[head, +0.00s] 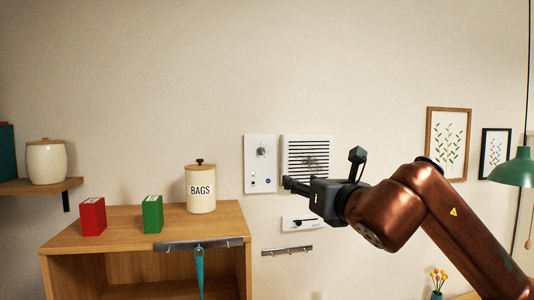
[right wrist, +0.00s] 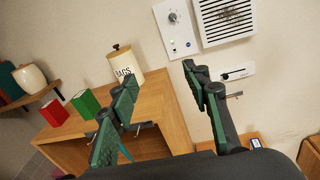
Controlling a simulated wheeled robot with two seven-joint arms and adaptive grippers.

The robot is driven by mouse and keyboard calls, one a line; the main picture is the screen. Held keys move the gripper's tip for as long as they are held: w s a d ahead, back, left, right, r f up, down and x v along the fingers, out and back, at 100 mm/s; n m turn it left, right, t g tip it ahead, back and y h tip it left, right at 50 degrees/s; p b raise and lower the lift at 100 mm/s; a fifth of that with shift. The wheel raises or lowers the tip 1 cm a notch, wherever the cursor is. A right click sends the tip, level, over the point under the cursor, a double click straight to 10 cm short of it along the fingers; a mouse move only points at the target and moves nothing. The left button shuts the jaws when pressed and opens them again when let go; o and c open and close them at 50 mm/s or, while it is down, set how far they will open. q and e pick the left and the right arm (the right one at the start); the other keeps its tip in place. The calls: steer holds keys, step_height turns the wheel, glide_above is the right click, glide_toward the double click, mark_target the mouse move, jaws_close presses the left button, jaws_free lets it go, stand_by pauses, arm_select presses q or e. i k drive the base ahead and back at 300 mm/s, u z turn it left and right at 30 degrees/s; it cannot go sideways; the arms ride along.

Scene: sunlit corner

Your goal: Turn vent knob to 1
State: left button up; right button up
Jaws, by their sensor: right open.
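A round grey knob (head: 262,151) sits on a white wall panel (head: 251,173), with a blue and a green dot lower on the panel. The knob's marks are too small to read. The knob also shows near the top of the right wrist view (right wrist: 173,17). A white vent grille (head: 307,143) with dark slats is on the wall just right of the panel. My right gripper (head: 322,168) is open and empty, in front of the wall, to the right of and below the knob. Its spread fingers point toward the wall in the right wrist view (right wrist: 160,75). My left gripper is out of view.
A white slider plate (head: 298,226) and a hook rail (head: 287,251) are below the grille. A wooden cabinet (head: 120,225) at left carries a red box (head: 92,216), a green box (head: 153,214) and a BAGS canister (head: 201,191). A teal item (head: 199,270) hangs at its front.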

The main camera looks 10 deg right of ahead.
mark_target(260, 151)
steer(key=u, duration=0.05)
steer(key=i, duration=1.6)
